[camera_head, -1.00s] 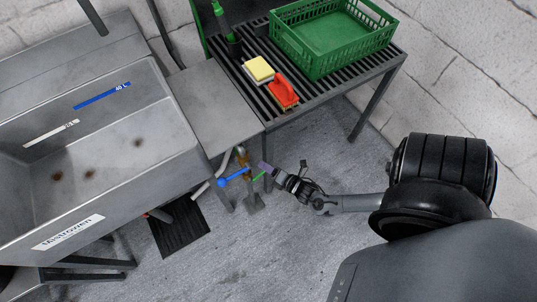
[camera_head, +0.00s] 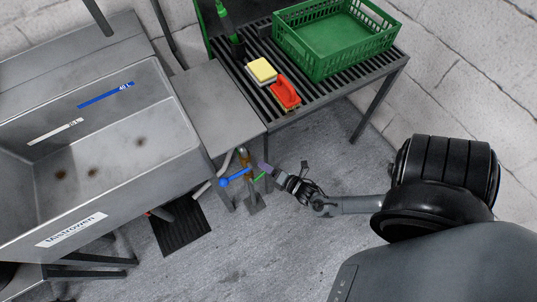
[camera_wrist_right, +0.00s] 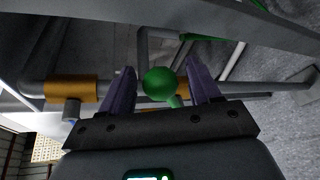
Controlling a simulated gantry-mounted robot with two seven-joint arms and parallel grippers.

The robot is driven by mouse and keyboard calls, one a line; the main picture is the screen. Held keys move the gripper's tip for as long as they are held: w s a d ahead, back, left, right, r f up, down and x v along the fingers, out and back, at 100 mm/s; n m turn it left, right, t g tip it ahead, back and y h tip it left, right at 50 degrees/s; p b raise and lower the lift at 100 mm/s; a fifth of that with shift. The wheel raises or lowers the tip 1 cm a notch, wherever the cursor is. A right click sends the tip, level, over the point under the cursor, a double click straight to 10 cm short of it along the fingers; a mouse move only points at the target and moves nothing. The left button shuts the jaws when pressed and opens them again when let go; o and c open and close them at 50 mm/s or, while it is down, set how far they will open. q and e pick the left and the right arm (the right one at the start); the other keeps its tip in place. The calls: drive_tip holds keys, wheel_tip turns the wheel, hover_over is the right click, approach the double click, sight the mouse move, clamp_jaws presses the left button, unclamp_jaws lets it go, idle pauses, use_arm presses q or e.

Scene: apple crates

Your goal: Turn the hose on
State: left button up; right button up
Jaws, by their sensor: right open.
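Low beneath the steel side table there is pipework with a blue valve handle (camera_head: 235,177) and a green valve handle (camera_head: 260,177). My right gripper (camera_head: 264,168) is beside the green handle, its purple fingers partly hidden by its own wrist. In the right wrist view, the open fingers (camera_wrist_right: 162,88) stand on both sides of the green handle's round knob (camera_wrist_right: 159,83), with gaps visible at both sides. Brass-coloured fittings (camera_wrist_right: 71,89) sit on the grey pipes behind. Whether the knob touches a finger is unclear. My left gripper is out of view.
A large steel sink (camera_head: 120,200) stands at left, beside the steel side table (camera_head: 215,110). Table legs stand close to the valves. Open floor lies in front.

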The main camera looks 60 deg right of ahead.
drive_tip(key=p+v, duration=0.3)
drive_tip(key=v, duration=0.8)
drive_tip(key=shift+o, duration=0.3)
